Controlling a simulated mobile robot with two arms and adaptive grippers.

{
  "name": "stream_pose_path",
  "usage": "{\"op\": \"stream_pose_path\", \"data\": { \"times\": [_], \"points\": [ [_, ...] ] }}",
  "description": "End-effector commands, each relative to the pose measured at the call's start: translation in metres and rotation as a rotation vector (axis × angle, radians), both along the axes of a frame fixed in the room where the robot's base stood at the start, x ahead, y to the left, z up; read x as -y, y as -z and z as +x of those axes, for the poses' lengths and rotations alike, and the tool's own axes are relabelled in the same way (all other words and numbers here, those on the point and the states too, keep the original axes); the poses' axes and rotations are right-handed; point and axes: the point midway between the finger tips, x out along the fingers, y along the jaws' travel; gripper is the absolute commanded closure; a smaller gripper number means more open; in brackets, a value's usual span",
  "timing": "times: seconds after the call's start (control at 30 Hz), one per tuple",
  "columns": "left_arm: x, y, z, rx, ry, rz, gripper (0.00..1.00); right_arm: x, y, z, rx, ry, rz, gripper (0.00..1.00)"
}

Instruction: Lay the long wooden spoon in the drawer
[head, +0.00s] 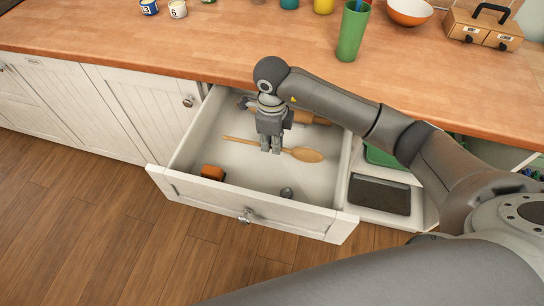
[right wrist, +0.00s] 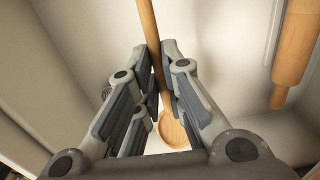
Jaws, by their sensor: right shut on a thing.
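The long wooden spoon (head: 307,155) is inside the open white drawer (head: 295,217), low over the drawer's floor. I cannot tell whether it touches the floor. Its bowl points right and its thin handle runs left. My right gripper (head: 270,150) reaches down into the drawer and is shut on the spoon's handle. In the right wrist view, the spoon's handle (right wrist: 148,25) passes between the fingers, with the bowl (right wrist: 172,132) beyond them. My left gripper is not in view.
A wooden rolling pin (right wrist: 296,55) lies at the drawer's back. An orange-brown block (head: 212,173) and a small dark round object (head: 286,192) lie near its front. A green cup (head: 352,32) and a wooden box (head: 482,28) stand on the wooden counter (head: 190,45).

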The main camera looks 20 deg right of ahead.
Motion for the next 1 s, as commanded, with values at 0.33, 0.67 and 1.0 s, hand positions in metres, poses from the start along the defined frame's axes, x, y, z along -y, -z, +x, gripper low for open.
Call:
{"op": "stream_pose_path", "data": {
  "times": [0.33,0.67,1.0],
  "points": [
    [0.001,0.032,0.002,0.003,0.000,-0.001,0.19,0.000,0.048,0.000,0.001,-0.001,0.001,1.00],
    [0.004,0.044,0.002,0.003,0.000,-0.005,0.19,0.000,0.067,0.000,0.002,-0.003,0.001,1.00],
    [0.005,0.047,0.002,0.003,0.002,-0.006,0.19,0.000,0.071,0.000,0.001,-0.003,0.000,0.77]
  ]
}}
